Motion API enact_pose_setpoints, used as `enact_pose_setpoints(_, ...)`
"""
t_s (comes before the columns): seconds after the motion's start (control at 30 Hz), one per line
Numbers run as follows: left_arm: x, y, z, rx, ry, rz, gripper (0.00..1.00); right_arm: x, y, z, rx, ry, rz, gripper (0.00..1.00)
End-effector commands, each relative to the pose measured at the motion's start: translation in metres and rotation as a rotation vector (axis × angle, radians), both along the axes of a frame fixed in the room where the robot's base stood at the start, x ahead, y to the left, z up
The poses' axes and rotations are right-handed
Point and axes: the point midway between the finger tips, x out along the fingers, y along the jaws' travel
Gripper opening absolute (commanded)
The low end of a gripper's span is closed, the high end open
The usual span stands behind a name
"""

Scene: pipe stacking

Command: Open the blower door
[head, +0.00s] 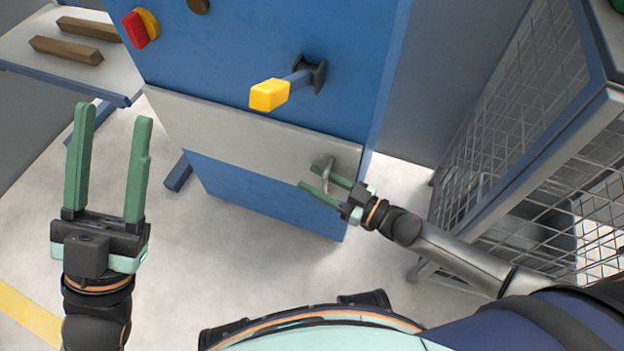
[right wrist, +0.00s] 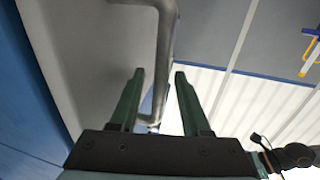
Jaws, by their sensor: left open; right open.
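The blower door is a light grey panel (head: 235,128) across the front of a blue machine. A curved metal handle (head: 329,175) sits near the door's right end. My right gripper (head: 310,174) is open at the handle, one finger on each side. In the right wrist view the handle (right wrist: 167,40) runs between the two open fingers, and the door (right wrist: 85,50) shows at left. I cannot tell whether the fingers touch the handle. The door looks closed. My left gripper (head: 114,112) is open and empty, left of the machine.
A yellow-tipped lever (head: 270,94) sticks out above the door, with a red and yellow switch (head: 140,28) higher left. A table (head: 60,65) with brown bars stands at the upper left. A wire mesh cage (head: 530,130) stands at the right. The floor in front is clear.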

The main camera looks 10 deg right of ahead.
Motion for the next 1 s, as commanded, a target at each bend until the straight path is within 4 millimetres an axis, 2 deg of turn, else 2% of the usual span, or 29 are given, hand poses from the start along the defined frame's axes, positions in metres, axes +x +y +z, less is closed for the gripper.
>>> enact_pose_setpoints(0.13,0.0003,-0.0002,-0.0038,-0.002,0.003,-0.002,0.5,0.0075,0.0073,-0.0003,0.001,0.0,0.0,0.47)
enact_pose_setpoints(0.43,0.0002,-0.0004,-0.0036,-0.002,0.004,-0.004,0.5,0.0085,0.0085,-0.0002,0.0,0.001,0.0,0.47)
enact_pose_setpoints(0.83,0.0,-0.0008,-0.0036,-0.001,0.003,-0.004,0.5,0.0083,0.0081,-0.0001,-0.001,0.001,0.0,0.02)
enact_pose_setpoints(1.0,-0.0001,-0.0008,-0.0036,-0.001,0.003,-0.004,0.5,0.0082,0.008,-0.0002,-0.001,0.001,0.0,0.0)
